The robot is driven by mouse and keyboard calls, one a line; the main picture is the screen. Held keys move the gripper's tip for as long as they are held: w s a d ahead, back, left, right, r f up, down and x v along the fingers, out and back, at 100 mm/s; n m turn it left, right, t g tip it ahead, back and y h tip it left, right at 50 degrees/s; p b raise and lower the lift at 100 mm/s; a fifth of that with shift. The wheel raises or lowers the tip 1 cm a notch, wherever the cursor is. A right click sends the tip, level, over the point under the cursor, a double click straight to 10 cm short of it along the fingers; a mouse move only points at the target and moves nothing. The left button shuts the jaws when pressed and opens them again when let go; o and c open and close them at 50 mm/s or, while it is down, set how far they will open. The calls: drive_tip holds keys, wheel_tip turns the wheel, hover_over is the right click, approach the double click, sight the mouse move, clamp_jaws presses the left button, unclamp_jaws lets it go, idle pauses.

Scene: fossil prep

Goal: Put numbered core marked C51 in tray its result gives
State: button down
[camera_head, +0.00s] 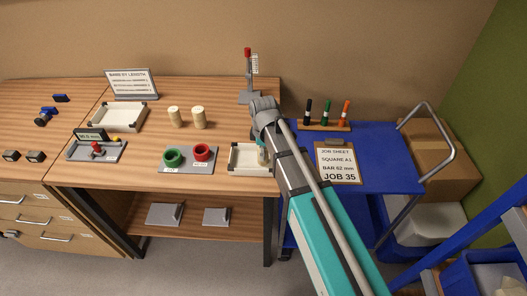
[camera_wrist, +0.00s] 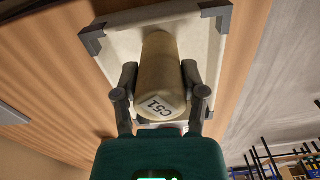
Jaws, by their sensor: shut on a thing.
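The cream core marked C51 (camera_wrist: 160,75) lies between the two fingers of my gripper (camera_wrist: 159,82) in the wrist view, its marked end toward the camera. My gripper is shut on it. Behind the core is a pale tray with dark corners (camera_wrist: 211,35). This is the right-hand tray (camera_head: 238,160) at the bench's front right edge in the head view. The core is over or inside this tray; I cannot tell whether it touches the floor. In the head view my arm hides most of the gripper. A second pale tray (camera_head: 118,128) sits at the back left.
Two cream cores (camera_head: 174,116) stand mid-bench. A grey board (camera_head: 186,168) holds green and red rings. A gauge with a display (camera_head: 95,149), a sign (camera_head: 131,84) and a tall stand (camera_head: 247,80) surround them. A blue cart (camera_head: 385,150) with a job sheet (camera_head: 338,163) is at right.

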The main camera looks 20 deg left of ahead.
drive_tip(key=shift+c, duration=0.4)
unclamp_jaws()
drive_tip(key=shift+r, duration=0.1)
wheel_tip(320, 180, up, 7)
drive_tip(key=p, duration=0.7)
idle(0.7)
